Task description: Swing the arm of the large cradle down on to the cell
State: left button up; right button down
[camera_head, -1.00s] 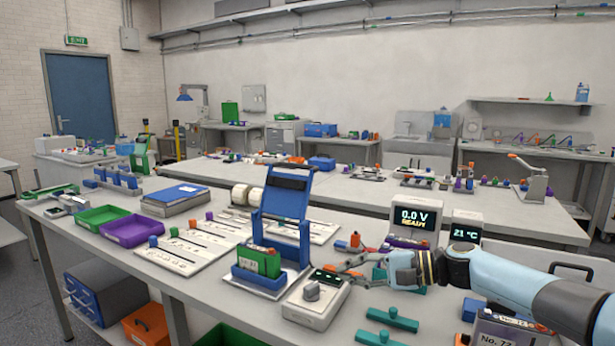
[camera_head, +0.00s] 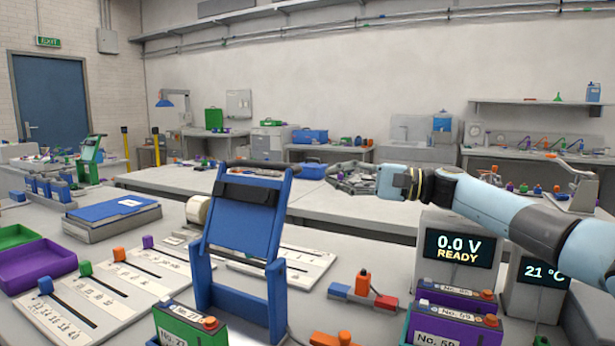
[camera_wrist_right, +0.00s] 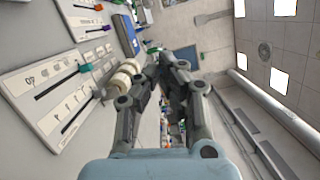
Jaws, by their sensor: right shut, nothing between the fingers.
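The large cradle's blue arm (camera_head: 243,215) stands raised, tilted slightly back, with a dark pad and a dark bar across its top. The green cell (camera_head: 186,328), labelled No. 27, sits below at the cradle's front, cut off by the bottom edge. My right gripper (camera_head: 333,172) is shut and empty. In the head view it is at about the height of the arm's top bar, to its right and apart from it. My left gripper is not in view.
A meter (camera_head: 458,250) reading 0.0 V READY stands to the right, with purple cells (camera_head: 450,325) before it. Slider boards (camera_head: 100,290) and a purple tray (camera_head: 38,264) lie left. A white roll (camera_head: 198,212) is behind the arm.

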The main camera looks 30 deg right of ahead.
aim_at(281, 169)
jog(key=w+a+p, duration=0.1)
jog(key=a, duration=0.2)
jog(key=w+a+r+p, duration=0.1)
jog(key=w+a+p, duration=0.1)
jog(key=a, duration=0.1)
jog(key=w+a+p, duration=0.1)
jog(key=a, duration=0.3)
jog(key=shift+w+a+r, duration=0.1)
jog(key=shift+w+r, duration=0.2)
jog(key=shift+s+r, duration=0.1)
jog(key=shift+r, duration=0.05)
